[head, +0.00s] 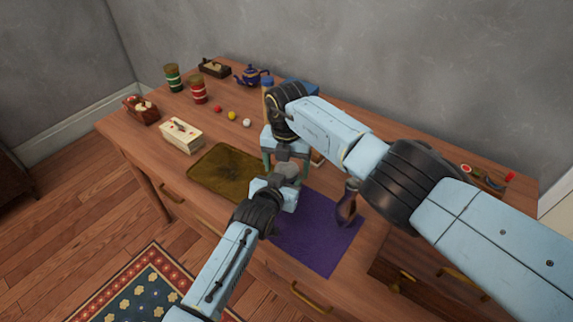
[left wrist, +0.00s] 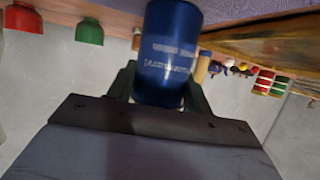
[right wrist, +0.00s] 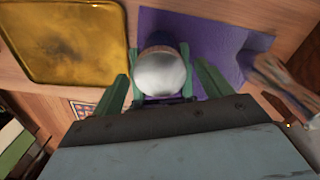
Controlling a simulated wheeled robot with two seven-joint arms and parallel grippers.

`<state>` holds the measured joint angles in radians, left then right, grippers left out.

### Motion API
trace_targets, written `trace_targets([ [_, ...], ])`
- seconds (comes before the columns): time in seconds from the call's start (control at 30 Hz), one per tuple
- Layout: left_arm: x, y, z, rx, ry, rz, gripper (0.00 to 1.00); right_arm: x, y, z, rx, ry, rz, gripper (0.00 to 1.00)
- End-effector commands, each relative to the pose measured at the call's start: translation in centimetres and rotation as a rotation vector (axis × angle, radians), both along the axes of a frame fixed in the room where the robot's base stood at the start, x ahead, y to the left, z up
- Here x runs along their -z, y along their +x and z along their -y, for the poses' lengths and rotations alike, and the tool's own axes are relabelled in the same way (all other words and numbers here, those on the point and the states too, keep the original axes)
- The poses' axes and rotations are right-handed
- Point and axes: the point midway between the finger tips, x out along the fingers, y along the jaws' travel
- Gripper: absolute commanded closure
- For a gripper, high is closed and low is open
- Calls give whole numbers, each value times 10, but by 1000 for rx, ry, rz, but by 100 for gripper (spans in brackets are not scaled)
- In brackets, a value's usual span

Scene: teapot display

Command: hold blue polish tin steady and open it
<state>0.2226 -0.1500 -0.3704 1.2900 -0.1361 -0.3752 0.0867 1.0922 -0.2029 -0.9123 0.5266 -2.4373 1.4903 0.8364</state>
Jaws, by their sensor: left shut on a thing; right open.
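The blue polish tin (left wrist: 167,55) with pale lettering stands between the fingers of my left gripper (left wrist: 160,88) in the left wrist view. My left gripper is shut on its side. In the right wrist view the tin's round silver top (right wrist: 161,73) shows over the purple mat (right wrist: 185,28). My right gripper (right wrist: 162,85) is open, with one finger on each side of the top and gaps between. In the head view my right gripper (head: 286,158) is above my left gripper (head: 287,174), and the two hide most of the tin.
A golden-brown tray (head: 210,178) lies left of the purple mat (head: 318,240). A white box (head: 182,136), canisters (head: 198,91), small balls (head: 232,116) and a blue teapot (head: 252,76) stand farther left and back.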

Motion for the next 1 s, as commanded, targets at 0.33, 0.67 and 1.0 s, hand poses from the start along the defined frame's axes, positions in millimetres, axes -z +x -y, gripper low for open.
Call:
trace_targets([
  [0.33, 0, 0, 0, 0, 0, -1, 100, -26, 1, 1, -1, 0, 5, 22],
  [0.67, 0, 0, 0, 0, 0, -1, 100, -45, 0, 0, 1, -1, 0, 22],
  [1.0, 0, 0, 0, 0, 0, -1, 24, -45, 0, 0, 0, 0, 0, 22],
])
